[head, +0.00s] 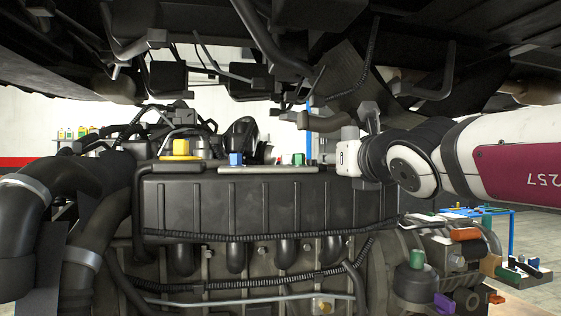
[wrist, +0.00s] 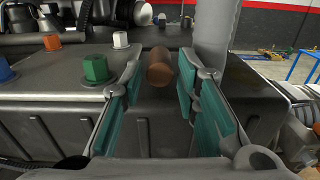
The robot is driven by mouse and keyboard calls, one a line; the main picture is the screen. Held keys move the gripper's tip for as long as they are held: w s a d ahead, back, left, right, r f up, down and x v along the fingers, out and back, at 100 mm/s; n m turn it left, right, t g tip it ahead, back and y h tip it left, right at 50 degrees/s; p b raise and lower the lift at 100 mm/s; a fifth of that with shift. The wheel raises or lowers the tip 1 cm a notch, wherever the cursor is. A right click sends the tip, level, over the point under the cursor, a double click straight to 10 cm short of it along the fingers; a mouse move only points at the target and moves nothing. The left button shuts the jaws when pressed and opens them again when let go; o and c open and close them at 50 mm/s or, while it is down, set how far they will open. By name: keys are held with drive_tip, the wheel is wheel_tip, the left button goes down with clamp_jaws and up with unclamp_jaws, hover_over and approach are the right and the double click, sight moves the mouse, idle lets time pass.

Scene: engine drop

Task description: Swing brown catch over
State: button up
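The brown catch (wrist: 159,67) is a short brown cylinder at the edge of the engine's dark top cover (wrist: 152,36) in the wrist view. My gripper (wrist: 161,80) is open, with its teal finger pads on either side of the catch. Gaps show between the catch and both pads, the left one smaller. I cannot tell how deep the catch sits between the pads. In the head view my arm reaches in from the right to the cover's right end. I cannot make out the catch or the fingers there.
A green cap (wrist: 95,68) stands left of the fingers, with a white cap (wrist: 120,40) behind it. Blue (head: 236,158) and yellow (head: 181,148) caps sit farther left on the engine. A hood underside with hoses hangs low above. A blue-framed table (head: 480,212) stands at right.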

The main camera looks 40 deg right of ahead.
drive_tip(key=shift+x, duration=0.9)
clamp_jaws()
